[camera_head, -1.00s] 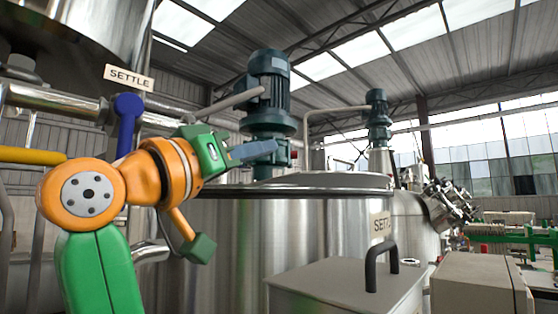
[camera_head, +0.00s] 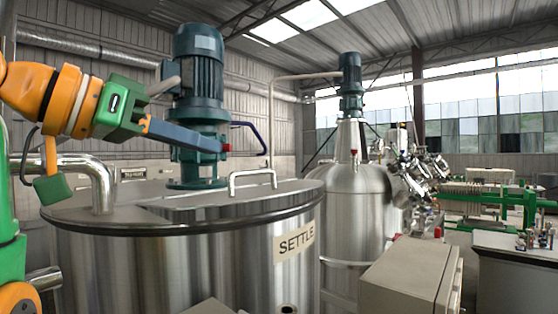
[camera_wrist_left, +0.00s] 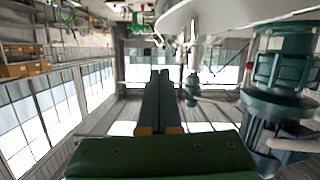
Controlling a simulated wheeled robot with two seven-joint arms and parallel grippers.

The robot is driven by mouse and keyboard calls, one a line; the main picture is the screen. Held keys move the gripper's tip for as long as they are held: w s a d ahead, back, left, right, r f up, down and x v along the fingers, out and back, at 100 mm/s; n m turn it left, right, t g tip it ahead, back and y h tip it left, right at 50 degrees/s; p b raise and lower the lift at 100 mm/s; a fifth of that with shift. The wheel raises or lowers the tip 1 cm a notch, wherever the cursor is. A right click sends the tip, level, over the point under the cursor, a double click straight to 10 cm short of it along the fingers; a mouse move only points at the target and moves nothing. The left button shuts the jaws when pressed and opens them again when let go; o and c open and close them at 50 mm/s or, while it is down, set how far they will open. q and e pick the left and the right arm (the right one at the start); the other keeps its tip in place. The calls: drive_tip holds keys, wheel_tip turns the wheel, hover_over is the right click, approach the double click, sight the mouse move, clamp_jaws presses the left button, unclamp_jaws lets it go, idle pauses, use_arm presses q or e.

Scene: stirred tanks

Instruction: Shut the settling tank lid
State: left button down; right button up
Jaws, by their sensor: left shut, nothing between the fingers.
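The settling tank (camera_head: 190,262) is a wide steel vessel at the left and centre of the head view, with a SETTLE label (camera_head: 296,243). Its flat top carries a metal bar handle (camera_head: 252,173) and a dark green motor (camera_head: 199,70). A darker, shiny section lies in front of the handle; I cannot tell whether it is the lid or an opening. My left gripper (camera_head: 217,145) is shut and empty, above the tank top and overlapping the motor's lower part in view. Its closed fingers also show in the wrist view (camera_wrist_left: 160,78). My right gripper is not in view.
A bent steel pipe (camera_head: 100,185) rises from the tank's left side. A second steel tank with a motor (camera_head: 350,85) stands behind to the right. A beige box (camera_head: 412,275) is at the front right. Open air lies above the tank's right side.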

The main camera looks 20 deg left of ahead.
use_arm(q)
drive_tip(key=p, duration=0.2)
hover_over(241, 200)
drive_tip(key=a, duration=0.1)
wheel_tip(241, 200, down, 2)
drive_tip(key=shift+s+a+f, duration=0.1)
drive_tip(key=shift+s, duration=0.05)
drive_tip(key=f, duration=0.1)
drive_tip(key=w+d+f, duration=0.1)
drive_tip(key=shift+d+f+b, duration=0.2)
drive_tip(key=shift+f+b, duration=0.1)
drive_tip(key=shift+f, duration=0.1)
drive_tip(key=shift+s+f, duration=0.1)
drive_tip(key=shift+f, duration=0.25)
drive_tip(key=shift+s+a+f, duration=0.1)
drive_tip(key=shift+s+f, duration=0.1)
drive_tip(key=shift+f, duration=0.05)
drive_tip(key=shift+s+a+f, duration=0.1)
drive_tip(key=shift+s+a, duration=0.1)
drive_tip(key=shift+a, duration=0.05)
drive_tip(key=shift+w+d, duration=0.1)
drive_tip(key=shift+d+f, duration=0.15)
drive_tip(key=shift+f, duration=0.05)
drive_tip(key=f+b, duration=0.2)
drive_tip(key=shift+d+f, duration=0.2)
drive_tip(key=shift+f, duration=0.2)
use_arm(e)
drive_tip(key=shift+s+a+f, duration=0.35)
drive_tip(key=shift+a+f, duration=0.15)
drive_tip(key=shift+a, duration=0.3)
